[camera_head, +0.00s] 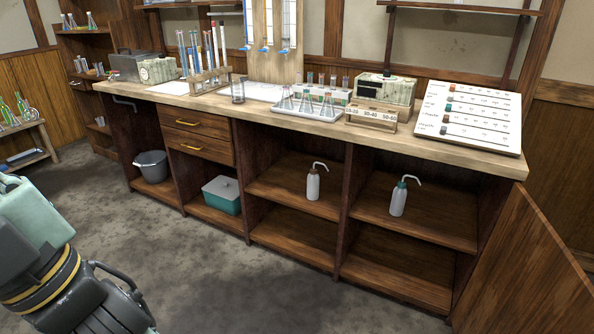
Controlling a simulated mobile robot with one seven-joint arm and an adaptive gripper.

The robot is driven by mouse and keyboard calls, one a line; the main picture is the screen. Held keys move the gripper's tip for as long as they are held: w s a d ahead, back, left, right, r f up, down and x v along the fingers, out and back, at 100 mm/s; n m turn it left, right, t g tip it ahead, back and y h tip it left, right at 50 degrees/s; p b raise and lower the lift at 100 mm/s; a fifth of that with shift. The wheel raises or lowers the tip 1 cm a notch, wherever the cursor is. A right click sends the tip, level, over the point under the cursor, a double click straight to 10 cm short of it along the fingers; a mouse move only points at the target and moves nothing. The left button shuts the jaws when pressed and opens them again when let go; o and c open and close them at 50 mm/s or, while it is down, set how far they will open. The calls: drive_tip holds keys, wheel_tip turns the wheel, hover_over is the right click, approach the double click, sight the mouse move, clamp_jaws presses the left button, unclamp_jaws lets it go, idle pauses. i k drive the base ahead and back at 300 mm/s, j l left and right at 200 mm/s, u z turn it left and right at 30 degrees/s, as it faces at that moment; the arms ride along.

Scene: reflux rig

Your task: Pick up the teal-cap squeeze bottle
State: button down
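The teal-cap squeeze bottle (398,202) stands upright on the upper shelf of the right open cabinet bay, its bent white spout pointing right. A similar squeeze bottle (313,187) with a brownish cap stands upright in the bay to its left, beyond a divider. My arm shows at the lower left, with dark parts that look like my gripper (122,290) at the bottom edge. It is far from both bottles, over the floor. Its fingertips cannot be made out clearly, so I cannot tell its opening.
The worktop (440,147) overhangs the shelves and holds racks, flasks and a chart board (470,115). An open wooden door (530,270) stands right of the right bay. A teal tub (222,195) and grey bucket (151,166) sit lower left. The floor in front is clear.

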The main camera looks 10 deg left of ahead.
sight(400, 193)
drive_tip(key=i+j, duration=0.1)
drive_tip(key=i, duration=0.5)
drive_tip(key=i+j, duration=0.15)
drive_tip(key=i, duration=0.5)
drive_tip(key=i+j, duration=0.1)
drive_tip(key=j, duration=0.3)
drive_tip(key=i+j, duration=0.1)
drive_tip(key=j, duration=0.25)
drive_tip(key=i+j, duration=0.1)
drive_tip(key=j, duration=0.3)
drive_tip(key=k+j, duration=0.15)
drive_tip(key=j, duration=0.15)
drive_tip(key=k+j, duration=0.1)
drive_tip(key=j, duration=0.2)
